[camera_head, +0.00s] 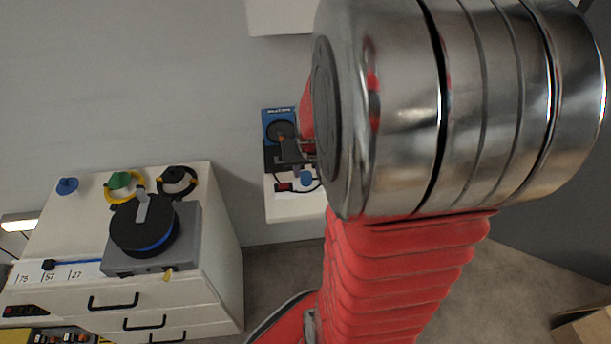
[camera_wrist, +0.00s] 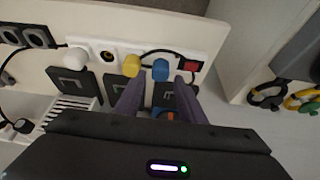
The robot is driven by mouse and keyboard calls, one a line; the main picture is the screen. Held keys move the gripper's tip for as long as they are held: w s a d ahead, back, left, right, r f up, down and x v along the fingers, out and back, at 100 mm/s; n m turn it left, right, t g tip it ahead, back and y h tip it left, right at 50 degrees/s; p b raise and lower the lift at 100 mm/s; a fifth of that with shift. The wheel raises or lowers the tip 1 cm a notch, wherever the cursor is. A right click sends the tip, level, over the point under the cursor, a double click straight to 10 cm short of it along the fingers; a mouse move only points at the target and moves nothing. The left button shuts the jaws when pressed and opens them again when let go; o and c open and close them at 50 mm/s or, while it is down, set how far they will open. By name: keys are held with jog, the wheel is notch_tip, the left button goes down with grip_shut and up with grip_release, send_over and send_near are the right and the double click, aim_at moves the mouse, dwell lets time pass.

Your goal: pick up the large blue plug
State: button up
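A blue plug (camera_wrist: 160,70) sits on a white power strip (camera_wrist: 108,45) in the wrist view; it also shows in the head view (camera_head: 306,177), partly beside my arm. My gripper (camera_wrist: 157,84) is open, with its two fingers apart. In the wrist view the plug shows between and slightly beyond the fingertips; I cannot tell the depth gap. In the head view my gripper (camera_head: 292,152) is just above the plug, mostly hidden by my arm. Another blue rounded piece (camera_head: 67,185) lies on the cabinet at the left.
A yellow plug (camera_wrist: 131,66) and a white plug (camera_wrist: 77,58) are on the strip left of the blue one. A red switch (camera_wrist: 193,62) and black cable are at its right. A blue box (camera_head: 279,120) stands behind. The cabinet (camera_head: 215,225) holds coiled cables and a grey device.

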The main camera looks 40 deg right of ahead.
aim_at(307, 175)
jog(key=shift+x, duration=2.6)
jog(key=shift+r, duration=0.1)
jog(key=shift+d, duration=0.1)
grip_shut()
